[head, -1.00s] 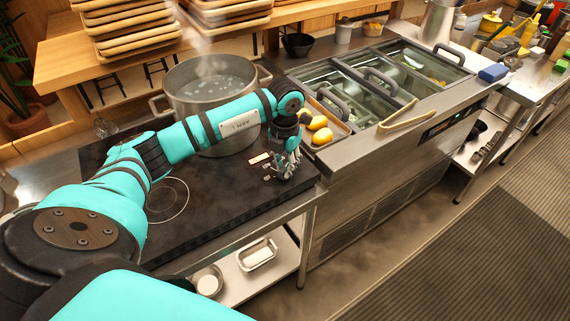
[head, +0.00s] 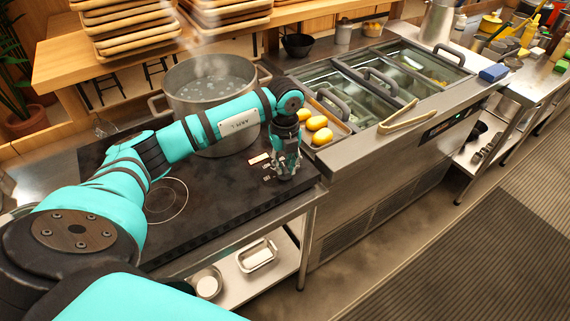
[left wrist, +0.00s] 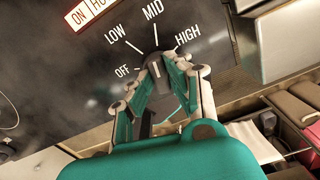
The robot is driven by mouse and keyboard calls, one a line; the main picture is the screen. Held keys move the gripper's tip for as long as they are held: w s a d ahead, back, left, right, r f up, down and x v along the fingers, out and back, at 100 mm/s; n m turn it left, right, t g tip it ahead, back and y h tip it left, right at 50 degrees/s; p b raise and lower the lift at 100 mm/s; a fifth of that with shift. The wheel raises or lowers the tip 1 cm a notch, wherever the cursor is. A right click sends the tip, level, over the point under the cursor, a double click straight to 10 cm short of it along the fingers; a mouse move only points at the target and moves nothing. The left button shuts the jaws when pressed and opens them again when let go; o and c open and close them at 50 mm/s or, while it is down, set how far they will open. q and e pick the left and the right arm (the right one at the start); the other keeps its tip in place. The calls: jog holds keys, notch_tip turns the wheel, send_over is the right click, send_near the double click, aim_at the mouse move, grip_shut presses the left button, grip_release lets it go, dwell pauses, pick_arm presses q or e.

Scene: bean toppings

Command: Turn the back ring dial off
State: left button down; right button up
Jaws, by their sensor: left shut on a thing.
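My left gripper (head: 284,172) reaches down onto the right end of the black cooktop (head: 215,193). In the left wrist view its fingers (left wrist: 168,75) are closed around a small dark dial (left wrist: 155,66). The printed marks OFF, LOW, MID and HIGH fan around the dial. A pale line on the dial shows between the fingers; I cannot tell surely which mark it points to. In the head view the gripper hides the dial. A large steaming pot (head: 182,105) of bubbling liquid stands at the back of the cooktop. My right gripper is not in view.
An empty ring (head: 166,200) lies at the front of the cooktop. A tray with yellow items (head: 320,122) and the steel topping counter (head: 350,160) stand just right of my gripper. Tongs (head: 405,117) lie on the counter. A red-and-white sign (left wrist: 88,12) is printed near the dial.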

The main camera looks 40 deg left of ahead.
aim_at(285, 167)
pick_arm(q)
jog(key=n, duration=0.4)
jog(key=shift+w+r+n, duration=0.1)
jog(key=shift+r+n, duration=0.05)
jog(key=shift+n, duration=0.25)
jog(key=n+p, duration=0.1)
jog(key=n, duration=0.2)
jog(key=shift+n, duration=0.3)
jog(key=n+p, duration=0.1)
jog(key=n, duration=0.2)
jog(key=shift+n, duration=0.3)
jog(key=shift+a+n+p, duration=0.1)
jog(key=shift+n+p, duration=0.35)
jog(key=shift+n, duration=1.45)
jog(key=c, duration=1.3)
grip_release()
notch_tip(285, 167, up, 12)
jog(key=shift+f, duration=0.1)
